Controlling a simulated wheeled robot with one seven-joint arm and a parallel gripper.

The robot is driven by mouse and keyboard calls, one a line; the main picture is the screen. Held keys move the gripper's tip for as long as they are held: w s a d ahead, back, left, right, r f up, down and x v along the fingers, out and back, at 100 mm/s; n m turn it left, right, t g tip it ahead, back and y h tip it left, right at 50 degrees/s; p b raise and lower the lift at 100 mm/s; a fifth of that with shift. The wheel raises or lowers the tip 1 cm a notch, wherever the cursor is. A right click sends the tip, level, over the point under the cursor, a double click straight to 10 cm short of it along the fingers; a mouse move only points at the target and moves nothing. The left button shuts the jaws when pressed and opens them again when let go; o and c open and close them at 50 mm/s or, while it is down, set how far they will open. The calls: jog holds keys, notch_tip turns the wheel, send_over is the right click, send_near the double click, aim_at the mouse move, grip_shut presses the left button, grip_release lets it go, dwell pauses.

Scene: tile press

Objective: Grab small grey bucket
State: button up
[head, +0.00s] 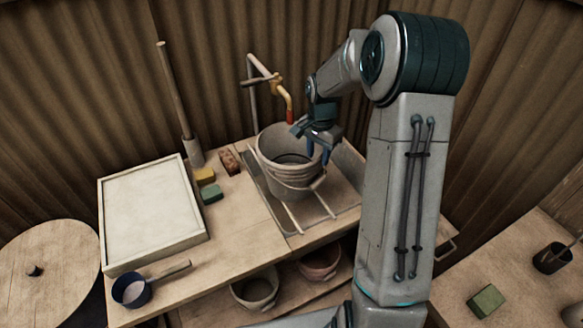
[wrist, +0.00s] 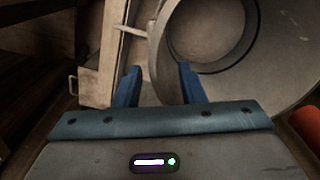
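The small grey bucket (head: 287,178) stands upright in the sink, under the tap. Its wire handle hangs at the front right. My gripper (head: 318,150) is over the bucket's right rim, pointing down. In the wrist view, my gripper (wrist: 160,82) is open, with its two blue fingers apart. The bucket (wrist: 262,75) fills the upper right there. Its near rim runs between the fingers, with the right finger on the bucket's inner side and the left finger outside. I cannot tell whether either finger touches the wall.
A tap with a red end (head: 290,115) hangs just behind the bucket. A framed white board (head: 152,213), sponges (head: 211,193), a brush and a dark blue pan (head: 131,290) lie on the left. Two pots (head: 255,290) sit on the lower shelf. Corrugated walls stand close behind.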

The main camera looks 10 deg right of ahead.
aim_at(317, 164)
jog(key=shift+a+f+p, duration=0.1)
jog(key=shift+f+p, duration=0.45)
jog(key=shift+f, duration=1.85)
grip_shut()
jog(key=shift+w+r, duration=0.1)
jog(key=shift+r, duration=0.05)
